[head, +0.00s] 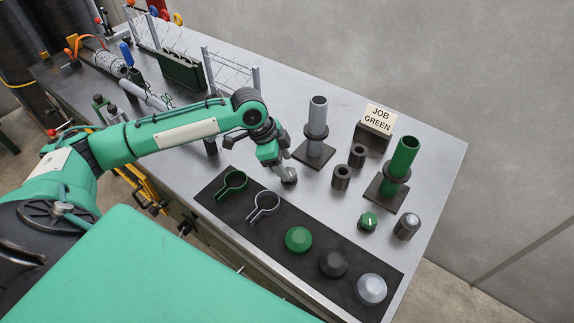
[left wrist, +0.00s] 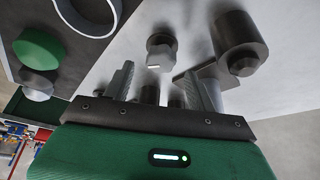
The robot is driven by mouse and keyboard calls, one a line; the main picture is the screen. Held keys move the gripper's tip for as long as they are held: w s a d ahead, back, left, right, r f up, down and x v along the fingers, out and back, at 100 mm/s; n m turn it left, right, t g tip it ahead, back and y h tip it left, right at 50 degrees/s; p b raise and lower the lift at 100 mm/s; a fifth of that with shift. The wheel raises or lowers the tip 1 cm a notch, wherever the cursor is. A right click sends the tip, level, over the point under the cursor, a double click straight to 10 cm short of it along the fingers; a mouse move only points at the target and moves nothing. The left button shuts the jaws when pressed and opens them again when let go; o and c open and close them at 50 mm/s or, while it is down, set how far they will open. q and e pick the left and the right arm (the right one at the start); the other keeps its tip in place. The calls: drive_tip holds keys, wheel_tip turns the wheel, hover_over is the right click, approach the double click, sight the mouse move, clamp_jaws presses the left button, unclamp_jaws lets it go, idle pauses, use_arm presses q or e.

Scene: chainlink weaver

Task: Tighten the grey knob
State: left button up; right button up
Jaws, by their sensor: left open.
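The grey knob (head: 290,176) stands on the metal bench between the dark mat and the grey post. In the left wrist view, the grey knob (left wrist: 160,48) has a faceted side and a white mark, and it lies ahead of the gap between my two fingers. My left gripper (head: 281,163) is just above and beside the knob in the head view. Its fingers (left wrist: 167,84) are apart with nothing gripped between them. I cannot tell from these views whether a finger touches the knob. My right gripper is not in view.
A grey post (head: 317,122) stands close behind the knob. A dark mat (head: 213,206) in front holds two ring clamps and several caps. A green post (head: 401,160), black sleeves (head: 341,177), a green knob (head: 369,221) and a JOB GREEN sign (head: 377,122) stand to the right.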

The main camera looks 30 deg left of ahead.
use_arm(q)
drive_tip(key=shift+x, duration=1.25)
drive_tip(key=c, duration=1)
drive_tip(key=shift+r+m+g+p, duration=0.2)
drive_tip(key=shift+m+g+p, duration=0.1)
drive_tip(key=shift+m+p, duration=0.7)
drive_tip(key=shift+w+m+g+p, duration=0.1)
drive_tip(key=shift+m+g+p, duration=0.2)
drive_tip(key=shift+m+p, duration=0.25)
drive_tip(key=shift+f+m+g, duration=0.15)
drive_tip(key=shift+m+g, duration=0.15)
drive_tip(key=shift+m, duration=0.55)
drive_tip(key=shift+h, duration=0.3)
drive_tip(key=o, duration=1)
